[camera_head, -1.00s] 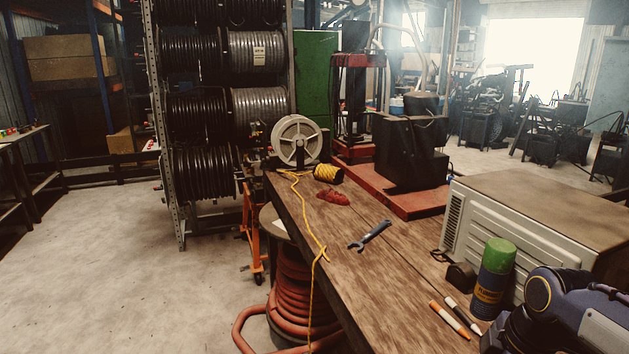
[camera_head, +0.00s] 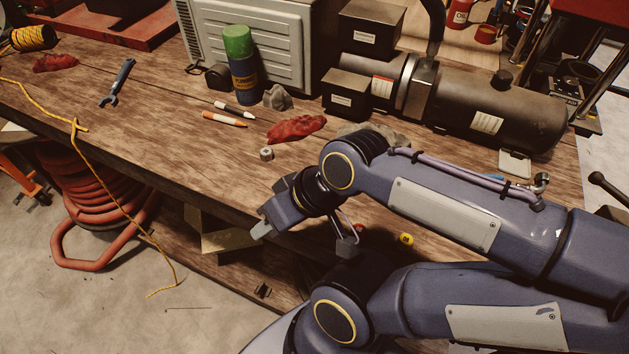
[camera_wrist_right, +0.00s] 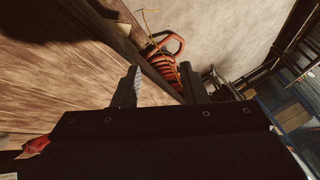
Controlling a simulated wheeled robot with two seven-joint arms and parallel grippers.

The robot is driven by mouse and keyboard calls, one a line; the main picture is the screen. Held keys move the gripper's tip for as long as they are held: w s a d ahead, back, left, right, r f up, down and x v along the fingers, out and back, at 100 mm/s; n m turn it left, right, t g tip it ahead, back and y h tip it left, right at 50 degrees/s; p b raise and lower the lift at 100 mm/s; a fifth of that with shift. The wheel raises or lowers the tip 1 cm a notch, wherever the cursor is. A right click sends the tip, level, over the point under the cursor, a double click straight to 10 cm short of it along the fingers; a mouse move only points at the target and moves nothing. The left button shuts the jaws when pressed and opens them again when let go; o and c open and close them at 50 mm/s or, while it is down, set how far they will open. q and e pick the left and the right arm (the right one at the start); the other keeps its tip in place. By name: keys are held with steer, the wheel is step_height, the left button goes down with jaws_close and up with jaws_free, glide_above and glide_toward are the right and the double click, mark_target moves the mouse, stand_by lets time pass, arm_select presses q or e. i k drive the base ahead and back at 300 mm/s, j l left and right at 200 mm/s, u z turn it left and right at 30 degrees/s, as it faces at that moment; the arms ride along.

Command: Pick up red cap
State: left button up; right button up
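A small red item (camera_head: 360,228), which looks like the red cap, lies on the workbench (camera_head: 160,135) just past one finger of my right gripper, partly hidden by my arm. A small yellow cap (camera_head: 406,239) is to its right. My right gripper (camera_head: 305,238) is over the bench's front edge with its fingers spread apart and nothing between them. In the right wrist view the fingertips (camera_wrist_right: 160,86) are also apart, facing the bench edge and floor; the red cap cannot be made out there. My left gripper is not in view.
A red rag (camera_head: 297,128), a metal nut (camera_head: 266,153), markers (camera_head: 224,118) and a green-topped can (camera_head: 241,65) lie or stand behind the gripper. A large dark machine (camera_head: 450,95) fills the back right. The bench left of the gripper is mostly clear.

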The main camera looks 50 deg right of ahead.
mark_target(360, 229)
steer(key=z, duration=2.25)
steer(key=l+z, duration=0.15)
steer(key=z, duration=0.25)
steer(key=k+l+z, duration=0.1)
steer(key=z, duration=0.3)
steer(key=l+z, duration=0.2)
steer(key=z, duration=0.2)
steer(key=j+u, duration=0.1)
steer(key=u, duration=1.4)
steer(key=j+z, duration=0.3)
steer(key=k+j+z, duration=0.25)
steer(key=j, duration=0.15)
steer(key=k+j+z, duration=0.1)
steer(key=j+z, duration=0.2)
steer(key=k+j+z, duration=0.25)
steer(key=i+j, duration=0.1)
